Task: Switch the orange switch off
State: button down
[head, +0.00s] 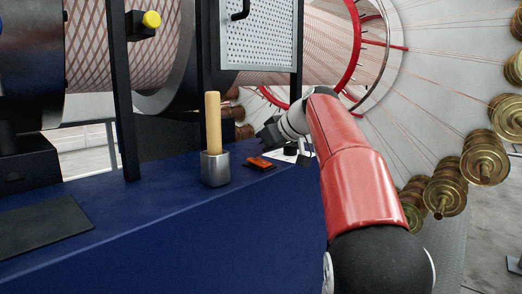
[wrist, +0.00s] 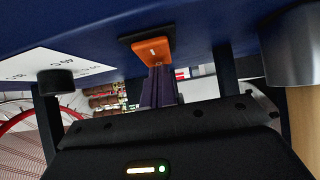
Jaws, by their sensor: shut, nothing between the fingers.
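My gripper (head: 268,137) is just behind and above the switch in the head view. In the wrist view the fingers of my gripper (wrist: 158,72) are together and empty, their tips at the switch's lower edge. I cannot tell whether they touch it.
A dark post (head: 119,90) and a yellow button (head: 152,19) are further left. The blue front surface is clear.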

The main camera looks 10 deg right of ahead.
jog(key=shift+r+p, duration=0.15)
jog(key=shift+p, duration=0.25)
jog(key=shift+w+a+g+p, duration=0.15)
jog(key=shift+g+p, duration=0.15)
jog(key=shift+p, duration=0.35)
jog(key=shift+f+b, duration=0.35)
jog(key=shift+b, duration=0.1)
jog(key=shift+r, duration=0.1)
jog(key=shift+w+a+r+p, duration=0.1)
jog(key=shift+w+a+p, duration=0.3)
jog(key=shift+w+p, duration=0.25)
